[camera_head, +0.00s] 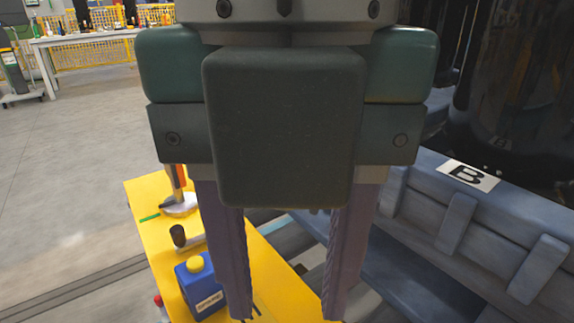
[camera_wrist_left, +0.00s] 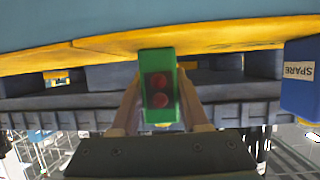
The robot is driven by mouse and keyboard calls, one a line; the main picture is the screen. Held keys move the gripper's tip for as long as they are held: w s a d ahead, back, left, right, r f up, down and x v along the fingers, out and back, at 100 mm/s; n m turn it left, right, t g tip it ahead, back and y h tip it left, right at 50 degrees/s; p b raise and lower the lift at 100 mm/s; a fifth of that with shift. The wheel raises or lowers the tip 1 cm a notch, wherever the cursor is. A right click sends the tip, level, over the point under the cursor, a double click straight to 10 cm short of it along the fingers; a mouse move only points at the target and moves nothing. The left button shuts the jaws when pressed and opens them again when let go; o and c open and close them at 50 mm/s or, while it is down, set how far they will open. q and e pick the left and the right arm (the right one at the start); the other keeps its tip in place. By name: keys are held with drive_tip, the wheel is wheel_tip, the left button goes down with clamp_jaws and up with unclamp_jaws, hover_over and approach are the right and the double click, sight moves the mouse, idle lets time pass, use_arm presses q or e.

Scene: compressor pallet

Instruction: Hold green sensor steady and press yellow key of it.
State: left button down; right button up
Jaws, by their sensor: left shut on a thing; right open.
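The green sensor (camera_wrist_left: 160,54) is a small upright green box in the left wrist view. Two round red parts show on its dark face; no yellow key shows on this side. My left gripper (camera_wrist_left: 158,82) is shut on it, with one finger against each side. The sensor does not show in the head view. My right gripper (camera_head: 287,312) fills the middle of the head view, close to the camera and pointing down. Its two fingers are apart with nothing between them. Its body hides much of the scene behind it.
A yellow surface (camera_head: 146,190) lies below my right gripper, carrying a blue container (camera_head: 205,296) with a yellow cap. Open floor is at left. A blue box (camera_wrist_left: 298,95) labelled SPARE shows in the left wrist view.

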clamp_jaws()
idle(1.6)
